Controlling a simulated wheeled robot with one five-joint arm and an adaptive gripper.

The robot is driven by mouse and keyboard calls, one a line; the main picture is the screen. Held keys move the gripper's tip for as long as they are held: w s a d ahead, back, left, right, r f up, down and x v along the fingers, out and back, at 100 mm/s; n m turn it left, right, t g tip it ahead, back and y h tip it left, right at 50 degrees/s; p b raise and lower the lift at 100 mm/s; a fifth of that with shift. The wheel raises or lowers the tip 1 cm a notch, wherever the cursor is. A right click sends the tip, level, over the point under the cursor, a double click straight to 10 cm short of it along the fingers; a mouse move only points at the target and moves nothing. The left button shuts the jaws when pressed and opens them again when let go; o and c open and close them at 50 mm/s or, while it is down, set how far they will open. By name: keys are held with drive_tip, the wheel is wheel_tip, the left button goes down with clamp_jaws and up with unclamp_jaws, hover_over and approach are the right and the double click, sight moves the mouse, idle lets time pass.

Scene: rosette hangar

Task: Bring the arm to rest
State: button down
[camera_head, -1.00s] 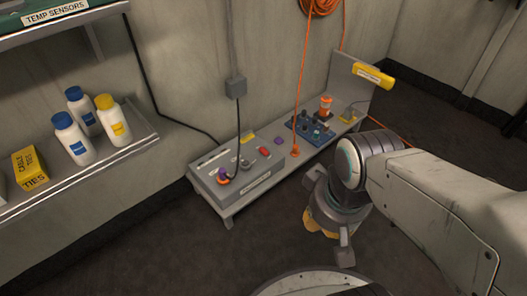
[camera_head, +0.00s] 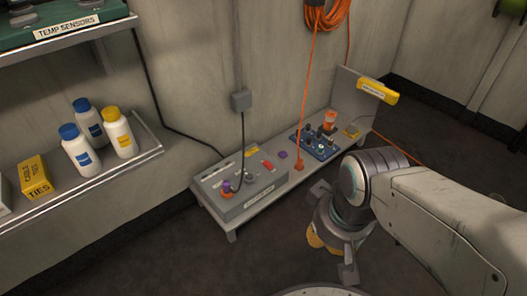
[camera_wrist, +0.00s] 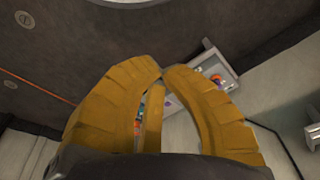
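My gripper (camera_head: 316,241) hangs low at the right of the head view, its yellow fingers partly hidden by my wrist. In the wrist view its two yellow fingers (camera_wrist: 163,70) arch together and their tips meet or nearly meet. No object shows between the tips. The gripper is in front of the low bench and apart from it, as far as I can tell. My arm reaches in from the right edge, bent down at the wrist.
A low bench (camera_head: 232,226) against the wall carries a grey control box (camera_head: 240,199) and a blue board (camera_head: 314,146). A shelf (camera_head: 100,184) at left holds bottles (camera_head: 81,151) and a yellow cable-ties box (camera_head: 35,176). An orange cable (camera_head: 306,95) hangs down. Dark floor lies open in front.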

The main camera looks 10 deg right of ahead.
wheel_tip(320, 180, up, 45)
drive_tip(key=t+p, duration=0.1)
drive_tip(key=p, duration=4.1)
drive_tip(key=shift+f+p, duration=0.2)
drive_tip(key=shift+p, duration=0.15)
wheel_tip(320, 180, down, 45)
drive_tip(key=g+b, duration=0.1)
drive_tip(key=b, duration=4.2)
drive_tip(key=shift+r, duration=0.15)
drive_tip(key=c, duration=1.9)
unclamp_jaws()
drive_tip(key=shift+c, duration=0.2)
clamp_jaws()
